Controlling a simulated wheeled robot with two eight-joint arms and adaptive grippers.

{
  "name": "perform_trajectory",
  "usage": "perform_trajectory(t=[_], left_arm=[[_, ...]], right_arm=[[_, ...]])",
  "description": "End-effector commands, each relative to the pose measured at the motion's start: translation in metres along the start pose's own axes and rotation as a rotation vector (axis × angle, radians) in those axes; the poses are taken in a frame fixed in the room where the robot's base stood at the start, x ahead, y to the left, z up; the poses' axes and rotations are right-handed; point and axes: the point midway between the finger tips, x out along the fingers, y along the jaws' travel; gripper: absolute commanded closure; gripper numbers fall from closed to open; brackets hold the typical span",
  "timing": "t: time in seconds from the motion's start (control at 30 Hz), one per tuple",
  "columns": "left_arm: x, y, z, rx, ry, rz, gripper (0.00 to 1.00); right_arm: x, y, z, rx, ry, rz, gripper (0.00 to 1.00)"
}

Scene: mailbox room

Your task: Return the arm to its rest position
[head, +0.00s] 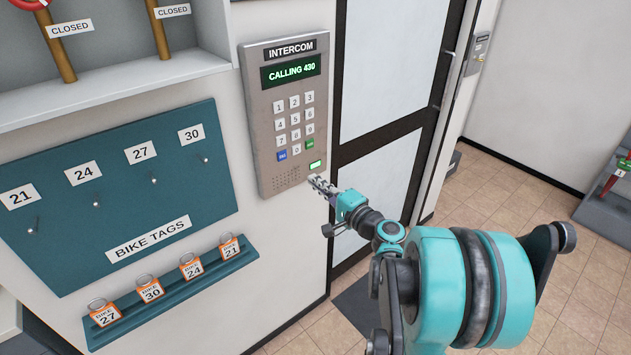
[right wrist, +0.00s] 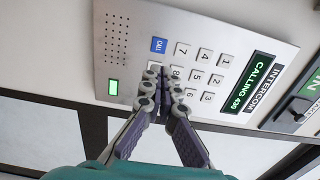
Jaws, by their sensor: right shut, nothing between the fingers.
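My right gripper (head: 318,182) is shut and empty. In the head view its tips are in front of the lower right part of the grey intercom panel (head: 268,130), just below the lit green button (head: 315,165). The intercom's screen (head: 291,71) reads CALLING 430. In the right wrist view the closed fingers (right wrist: 165,85) overlap the keypad (right wrist: 205,65), and the lit green button (right wrist: 113,87) is left of them. I cannot tell whether the tips touch the panel. My right arm reaches in from the lower right. My left gripper is not in view.
A teal bike tags board (head: 75,232) with hooks hangs left of the intercom. Below it, a teal ledge (head: 180,293) holds several orange tags. A white shelf (head: 120,85) is above. A glass door (head: 385,150) stands right of the intercom. Tiled floor (head: 490,200) is open beyond my arm.

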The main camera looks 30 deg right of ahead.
Motion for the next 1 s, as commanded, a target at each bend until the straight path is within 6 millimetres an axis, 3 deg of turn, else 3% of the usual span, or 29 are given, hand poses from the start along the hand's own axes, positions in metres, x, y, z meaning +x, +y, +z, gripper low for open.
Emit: perform_trajectory(t=[0.47, 0.57, 0.67, 0.77, 0.9, 1.0], left_arm=[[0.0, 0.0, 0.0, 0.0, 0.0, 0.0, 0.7], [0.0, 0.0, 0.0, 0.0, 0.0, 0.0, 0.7], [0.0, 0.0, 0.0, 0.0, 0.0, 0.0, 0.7], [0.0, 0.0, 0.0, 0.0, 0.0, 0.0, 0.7], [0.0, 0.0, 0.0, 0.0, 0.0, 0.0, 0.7], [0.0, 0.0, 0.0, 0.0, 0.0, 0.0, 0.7]], right_arm=[[0.0, 0.0, 0.001, -0.001, -0.001, 0.001, 1.0], [0.002, 0.001, 0.015, -0.03, -0.027, 0.03, 1.0], [0.004, 0.008, 0.057, -0.122, -0.101, 0.117, 1.0], [-0.004, 0.022, 0.118, -0.285, -0.221, 0.252, 1.0], [-0.042, 0.051, 0.192, -0.576, -0.399, 0.448, 1.0], [-0.081, 0.07, 0.224, -0.799, -0.509, 0.568, 1.0]])
